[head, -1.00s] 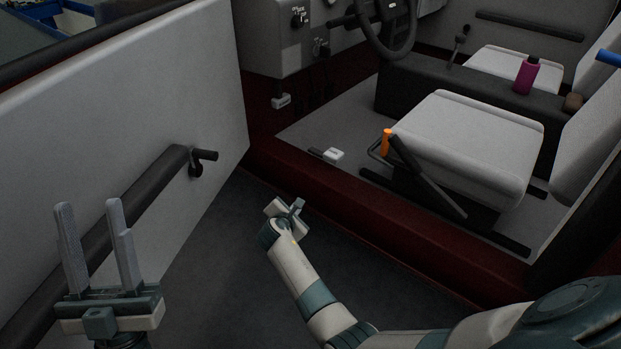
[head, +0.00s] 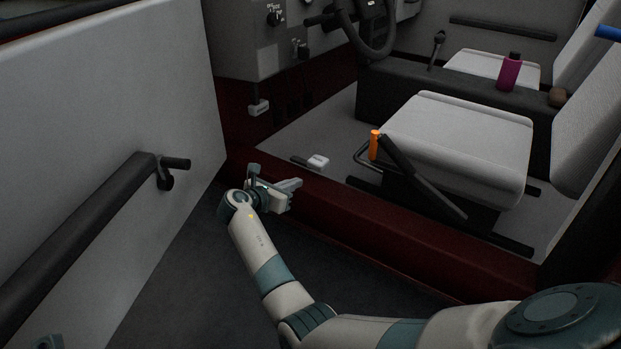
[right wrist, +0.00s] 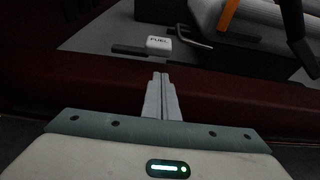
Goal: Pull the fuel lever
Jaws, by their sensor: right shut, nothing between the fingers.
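The fuel lever is a small white handle labelled FUEL on a dark base. It lies on the car floor just inside the sill, in front of the seat, in the head view (head: 318,161) and in the right wrist view (right wrist: 159,43). My right gripper (head: 296,184) is at the dark red sill, a little below and left of the lever in the head view. In the right wrist view its fingers (right wrist: 161,76) are shut together and empty, pointing toward the lever, apart from it. My left gripper's fingers are out of view.
The dark red sill (head: 400,232) runs between me and the cabin floor. The seat (head: 455,140) with an orange-handled lever (head: 375,145) stands right of the fuel lever. The open door (head: 110,110) with its handle is on the left. Another white lever (head: 259,107) hangs below the dash.

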